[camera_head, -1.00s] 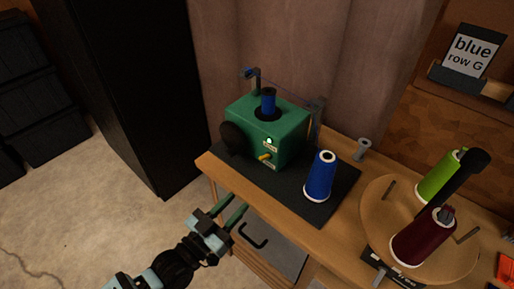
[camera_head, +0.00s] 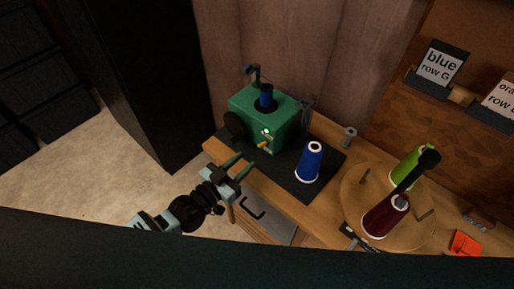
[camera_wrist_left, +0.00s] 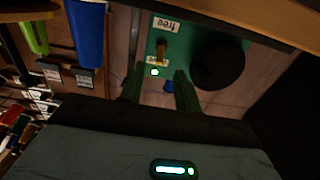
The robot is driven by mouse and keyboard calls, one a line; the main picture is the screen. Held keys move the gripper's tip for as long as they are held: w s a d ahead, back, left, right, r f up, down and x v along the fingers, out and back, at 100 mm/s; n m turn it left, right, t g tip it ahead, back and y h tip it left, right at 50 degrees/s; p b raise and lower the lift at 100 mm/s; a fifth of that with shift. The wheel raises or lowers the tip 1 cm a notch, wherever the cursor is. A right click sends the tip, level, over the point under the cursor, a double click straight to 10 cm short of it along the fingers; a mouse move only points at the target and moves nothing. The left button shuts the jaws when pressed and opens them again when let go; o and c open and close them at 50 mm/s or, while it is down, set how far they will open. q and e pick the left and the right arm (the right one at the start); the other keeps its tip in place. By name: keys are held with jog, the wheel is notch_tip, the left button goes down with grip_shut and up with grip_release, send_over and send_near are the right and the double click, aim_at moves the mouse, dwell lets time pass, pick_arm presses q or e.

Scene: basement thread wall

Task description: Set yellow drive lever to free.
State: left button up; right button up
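The yellow drive lever (camera_head: 263,145) sticks out from the front of the green winding machine (camera_head: 285,128). A lit green lamp (camera_head: 267,131) is just above it. In the left wrist view the lever (camera_wrist_left: 161,50) shows beyond the fingertips, between a label reading "free" (camera_wrist_left: 166,25) and the lamp (camera_wrist_left: 155,72). Another label by the lamp is partly hidden. My left gripper (camera_head: 240,165) is open and empty, in front of and slightly below the lever, apart from it. Its fingers (camera_wrist_left: 158,88) also show in the left wrist view. My right gripper is not in view.
A blue thread cone (camera_head: 311,163) stands on the dark mat right of the machine. A round wooden turntable (camera_head: 352,205) holds green and maroon cones farther right. A black handwheel (camera_head: 234,126) is on the machine's left. A black cabinet (camera_head: 150,80) stands left; floor before it is clear.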

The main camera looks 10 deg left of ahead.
aim_at(261, 146)
pick_arm(q)
jog(key=x, duration=0.6)
jog(key=shift+w+d+r, duration=0.1)
jog(key=shift+w+d, duration=0.1)
jog(key=shift+w, duration=0.1)
jog(key=shift+c, duration=0.3)
grip_shut()
